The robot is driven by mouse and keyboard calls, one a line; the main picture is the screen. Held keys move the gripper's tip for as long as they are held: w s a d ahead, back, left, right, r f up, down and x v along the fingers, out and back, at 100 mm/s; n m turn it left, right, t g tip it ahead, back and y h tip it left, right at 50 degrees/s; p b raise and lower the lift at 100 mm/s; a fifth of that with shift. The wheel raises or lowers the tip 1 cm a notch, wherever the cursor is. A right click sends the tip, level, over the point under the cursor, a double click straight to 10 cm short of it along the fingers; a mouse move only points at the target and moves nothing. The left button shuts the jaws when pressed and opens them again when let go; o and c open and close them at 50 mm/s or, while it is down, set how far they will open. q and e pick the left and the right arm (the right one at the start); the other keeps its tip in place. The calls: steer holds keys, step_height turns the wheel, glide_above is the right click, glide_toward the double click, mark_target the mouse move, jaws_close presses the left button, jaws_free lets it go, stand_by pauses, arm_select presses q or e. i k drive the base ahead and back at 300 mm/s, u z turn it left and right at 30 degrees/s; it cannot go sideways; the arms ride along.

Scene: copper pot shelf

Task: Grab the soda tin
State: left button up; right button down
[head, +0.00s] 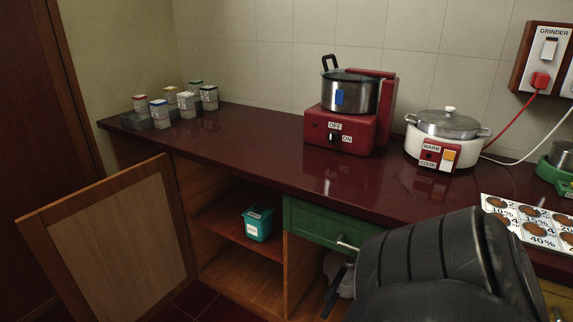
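A small teal tin (257,224) with a pale label stands on the upper shelf (225,219) inside the open lower cabinet. Its lettering is too small to read, so I cannot confirm that it is the soda tin. The tin stands upright near the right side of the compartment, with nothing touching it from the front. Neither of my grippers shows. A thick black link of my arm fills the lower right and hides part of the counter and the drawer front.
The cabinet door (118,240) stands open at the left. A green drawer (320,223) is right of the tin's compartment. On the dark red counter (240,138) are several small jars (187,104), a red appliance with a pot (348,93), and a white cooker (440,150).

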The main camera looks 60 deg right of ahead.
mark_target(259, 232)
steer(key=u, duration=0.8)
steer(key=i, duration=1.75)
steer(key=z, duration=4.4)
